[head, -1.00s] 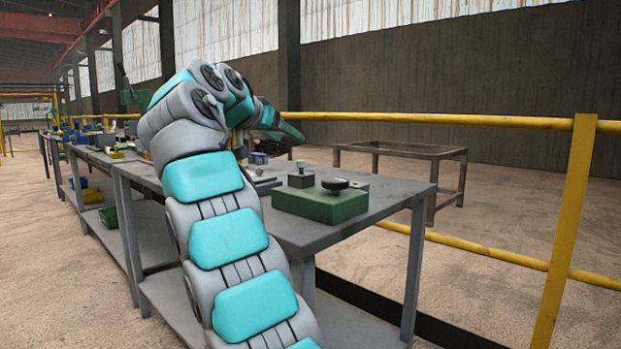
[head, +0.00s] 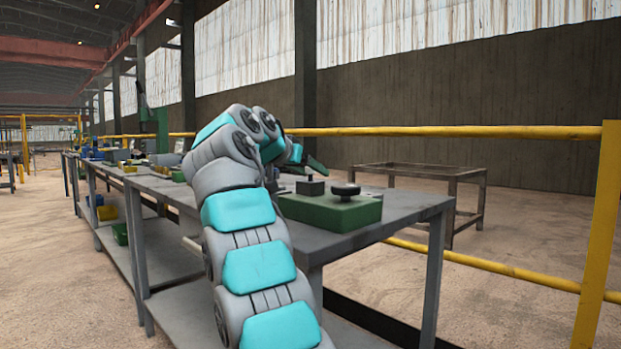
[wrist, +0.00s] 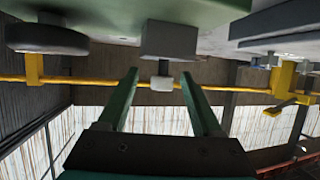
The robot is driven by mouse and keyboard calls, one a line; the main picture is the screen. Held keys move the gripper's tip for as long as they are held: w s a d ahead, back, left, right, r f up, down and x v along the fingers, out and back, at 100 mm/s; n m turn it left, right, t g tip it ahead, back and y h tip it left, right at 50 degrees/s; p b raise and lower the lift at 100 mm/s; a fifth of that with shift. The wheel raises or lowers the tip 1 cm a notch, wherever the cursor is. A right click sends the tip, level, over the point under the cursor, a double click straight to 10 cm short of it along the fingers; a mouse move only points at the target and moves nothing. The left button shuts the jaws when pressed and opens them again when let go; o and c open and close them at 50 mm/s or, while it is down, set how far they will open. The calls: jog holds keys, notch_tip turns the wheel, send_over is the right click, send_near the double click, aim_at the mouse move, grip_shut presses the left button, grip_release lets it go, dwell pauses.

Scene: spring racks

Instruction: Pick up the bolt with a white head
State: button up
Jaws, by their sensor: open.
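The bolt with a white head (wrist: 161,83) stands in a small grey block (wrist: 168,40); the wrist view shows it upside down. The grey block also shows on the table in the head view (head: 310,187), with the bolt small and indistinct above it. My gripper (wrist: 160,73) is open, with two green fingers. In the wrist view the white head appears between the fingers, with a gap on each side. I cannot tell how deep between them it lies. In the head view my gripper is above and close to the block, partly hidden by my arm.
More items stand farther along the tables. A yellow railing (head: 450,131) runs behind.

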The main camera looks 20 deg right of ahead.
jog(key=x, duration=0.3)
jog(key=shift+w+d+f, duration=0.2)
jog(key=shift+w+f, duration=0.05)
jog(key=shift+c, duration=0.2)
grip_shut()
